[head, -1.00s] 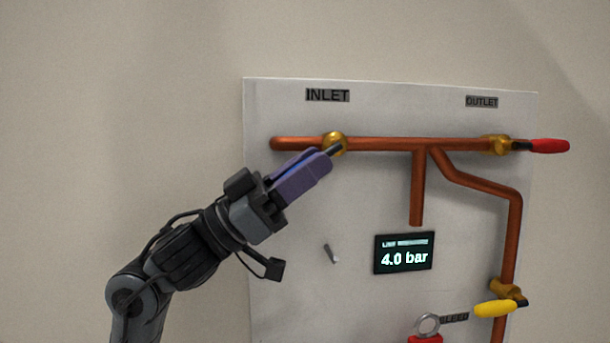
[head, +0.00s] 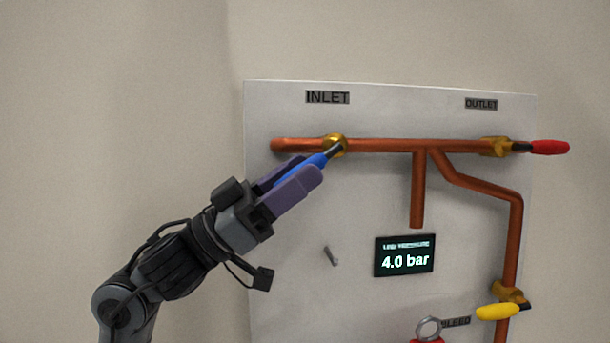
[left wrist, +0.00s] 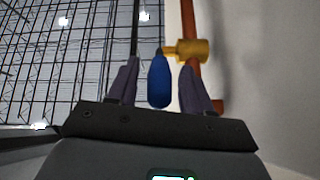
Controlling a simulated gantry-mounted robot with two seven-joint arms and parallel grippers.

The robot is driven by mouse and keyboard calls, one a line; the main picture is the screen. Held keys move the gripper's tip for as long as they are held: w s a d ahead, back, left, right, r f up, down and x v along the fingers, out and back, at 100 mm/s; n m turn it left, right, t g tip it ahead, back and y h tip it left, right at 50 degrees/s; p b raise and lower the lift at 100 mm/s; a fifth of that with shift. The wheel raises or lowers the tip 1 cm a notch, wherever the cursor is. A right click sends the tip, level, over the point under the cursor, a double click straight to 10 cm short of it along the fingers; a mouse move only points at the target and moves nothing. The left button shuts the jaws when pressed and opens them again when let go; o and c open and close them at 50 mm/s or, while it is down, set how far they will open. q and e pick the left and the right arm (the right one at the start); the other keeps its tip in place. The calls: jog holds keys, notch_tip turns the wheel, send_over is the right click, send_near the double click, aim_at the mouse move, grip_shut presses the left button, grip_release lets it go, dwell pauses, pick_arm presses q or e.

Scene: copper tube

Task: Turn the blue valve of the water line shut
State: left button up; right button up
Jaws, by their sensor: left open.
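The blue valve handle (head: 308,168) comes off the brass inlet valve body (head: 336,146) on the copper pipe and slants down-left in the head view. My left gripper (head: 297,180) is open, with its purple fingers on either side of the blue handle. In the left wrist view the blue handle (left wrist: 159,82) stands between the two fingers of my left gripper (left wrist: 160,85), with a visible gap on each side. The brass valve body (left wrist: 188,51) is just beyond the fingertips. My right gripper is not in view.
The copper pipe (head: 385,146) runs right to the red outlet handle (head: 549,147). A yellow bleed handle (head: 497,312) sits lower right. A display (head: 404,256) reads 4.0 bar. A small peg (head: 330,256) sticks out of the white panel (head: 290,290).

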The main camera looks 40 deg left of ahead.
pick_arm(q)
jog(key=b+v, duration=0.3)
jog(key=v, duration=0.6)
